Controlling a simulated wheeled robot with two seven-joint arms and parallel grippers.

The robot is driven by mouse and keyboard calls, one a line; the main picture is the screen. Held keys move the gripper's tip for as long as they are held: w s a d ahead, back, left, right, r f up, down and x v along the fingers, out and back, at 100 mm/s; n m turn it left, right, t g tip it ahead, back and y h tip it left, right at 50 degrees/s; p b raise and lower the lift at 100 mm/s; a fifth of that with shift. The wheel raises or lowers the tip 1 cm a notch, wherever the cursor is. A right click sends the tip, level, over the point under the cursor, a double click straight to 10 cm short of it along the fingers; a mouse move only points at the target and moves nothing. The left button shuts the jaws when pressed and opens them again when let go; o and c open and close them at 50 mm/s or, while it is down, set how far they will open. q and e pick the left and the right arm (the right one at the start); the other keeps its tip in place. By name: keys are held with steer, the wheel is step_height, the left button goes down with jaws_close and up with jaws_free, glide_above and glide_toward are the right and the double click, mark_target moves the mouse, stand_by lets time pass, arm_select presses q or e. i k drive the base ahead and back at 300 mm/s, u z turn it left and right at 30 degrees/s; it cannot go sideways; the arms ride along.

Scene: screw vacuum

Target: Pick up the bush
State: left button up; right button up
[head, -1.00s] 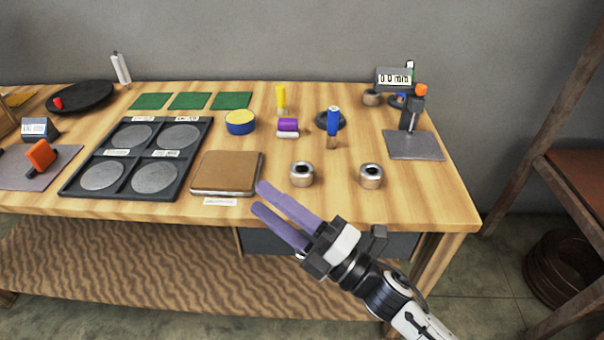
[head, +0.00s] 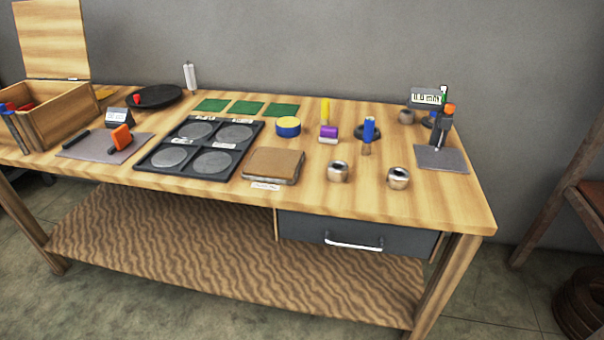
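Two short metal bushes with dark center holes stand upright near the front right of the wooden workbench (head: 330,205). The left bush (head: 338,171) is just right of a brown pad (head: 272,164). The right bush (head: 398,178) stands a little apart from it, nearer the bench's right end. Nothing is touching either bush. Neither of my grippers is in the head view, so where they are and whether they are open is hidden.
A black tray with four round discs (head: 200,148) lies left of the pad. Behind the bushes stand a blue-handled tool (head: 369,130), a purple roll (head: 328,132) and a yellow cylinder (head: 325,110). A gauge stand (head: 442,158) is at the right. A drawer (head: 355,235) sits below.

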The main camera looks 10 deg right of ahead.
mark_target(338, 171)
steer(key=u, duration=1.3)
steer(key=i, duration=1)
steer(key=z, duration=0.55)
